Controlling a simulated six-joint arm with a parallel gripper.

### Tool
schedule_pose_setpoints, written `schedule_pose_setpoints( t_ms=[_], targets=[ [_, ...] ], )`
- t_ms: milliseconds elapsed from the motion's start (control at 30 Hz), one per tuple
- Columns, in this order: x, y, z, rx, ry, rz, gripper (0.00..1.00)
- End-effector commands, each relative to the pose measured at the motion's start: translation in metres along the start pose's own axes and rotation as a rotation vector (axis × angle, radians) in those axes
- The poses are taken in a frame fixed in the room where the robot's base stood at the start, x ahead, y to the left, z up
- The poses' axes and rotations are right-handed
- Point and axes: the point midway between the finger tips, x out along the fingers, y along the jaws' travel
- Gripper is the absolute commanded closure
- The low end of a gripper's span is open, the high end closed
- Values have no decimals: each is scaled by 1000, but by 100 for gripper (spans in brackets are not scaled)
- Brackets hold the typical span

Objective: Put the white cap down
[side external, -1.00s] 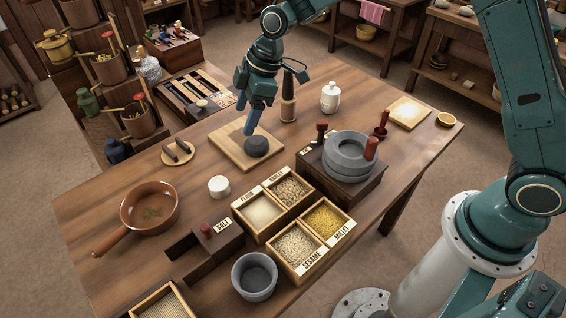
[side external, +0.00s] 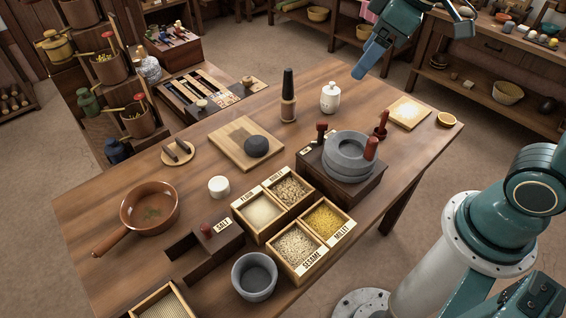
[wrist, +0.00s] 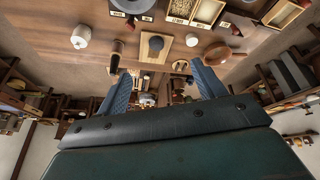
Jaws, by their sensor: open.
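A small white cylinder (side external: 218,187), which looks like the white cap, stands on the table left of the flour box; it also shows in the wrist view (wrist: 192,40). A white lidded jar (side external: 330,98) stands at the far side of the table and appears at the upper left of the wrist view (wrist: 81,37). My gripper (side external: 360,72) is raised above the far edge of the table, up and right of the jar. In the wrist view its blue fingers (wrist: 160,70) are spread, with nothing between them.
A dark round stone (side external: 256,146) sits on a wooden board (side external: 232,138), with a tall dark-topped pestle (side external: 288,95) behind it. A quern (side external: 349,153), grain boxes (side external: 327,218), a brown pan (side external: 150,208) and a grey mortar (side external: 254,277) crowd the table.

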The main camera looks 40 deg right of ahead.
Motion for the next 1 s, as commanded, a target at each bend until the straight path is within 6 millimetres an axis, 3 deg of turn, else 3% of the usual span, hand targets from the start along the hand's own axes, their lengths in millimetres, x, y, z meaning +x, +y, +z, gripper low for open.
schedule_pose_setpoints(
  t_ms=[200,500,700,1000],
  targets=[
    [-30,-2,50,153,24,57,31],
    [-48,-9,109,342,57,115,31],
    [-50,-11,126,400,66,130,31],
    [-50,-12,128,407,66,131,31]
  ],
)
